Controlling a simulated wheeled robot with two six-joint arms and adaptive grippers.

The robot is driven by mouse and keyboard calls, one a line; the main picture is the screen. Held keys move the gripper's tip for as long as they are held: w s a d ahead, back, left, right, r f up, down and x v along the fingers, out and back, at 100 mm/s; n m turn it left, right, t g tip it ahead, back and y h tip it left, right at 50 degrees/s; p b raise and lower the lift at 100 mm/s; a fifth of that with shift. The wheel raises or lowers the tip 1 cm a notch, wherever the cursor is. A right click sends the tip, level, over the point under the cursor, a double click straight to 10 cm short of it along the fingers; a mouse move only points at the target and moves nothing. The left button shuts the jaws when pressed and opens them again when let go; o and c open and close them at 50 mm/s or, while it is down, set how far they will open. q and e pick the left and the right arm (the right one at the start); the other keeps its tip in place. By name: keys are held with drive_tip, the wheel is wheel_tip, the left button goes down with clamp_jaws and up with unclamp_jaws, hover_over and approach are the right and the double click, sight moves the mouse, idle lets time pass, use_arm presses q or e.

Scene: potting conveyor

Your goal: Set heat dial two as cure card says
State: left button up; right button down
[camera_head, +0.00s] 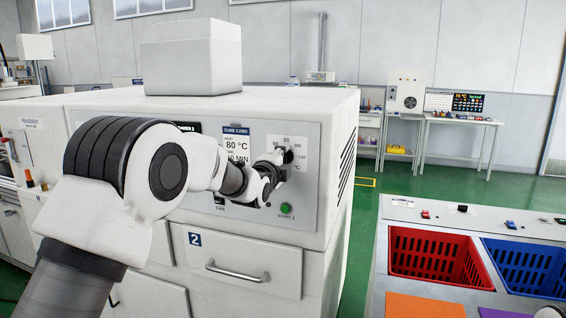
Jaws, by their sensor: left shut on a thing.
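The oven's control panel carries a cure card (236,145) headed CURE CARD. It shows 80 °C and a time in minutes partly hidden by my arm. To its right is the heat dial (287,157), with a printed scale around it that has 80 near the top. My left gripper (276,168) is shut on this dial, with its fingers at the panel. The gripper hides most of the knob, so I cannot tell where it points. My right gripper is not in view.
A green start button (286,209) sits just below the gripper. A drawer marked 2 (238,262) is under the panel. At right, a bench holds a red crate (436,240) and a blue crate (530,252). Green floor is clear behind it.

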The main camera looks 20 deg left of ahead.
use_arm(q)
drive_tip(key=shift+f, duration=0.1)
drive_tip(key=o, duration=1.1)
drive_tip(key=shift+o, duration=0.2)
drive_tip(key=s, duration=1.2)
drive_tip(key=shift+a, duration=0.15)
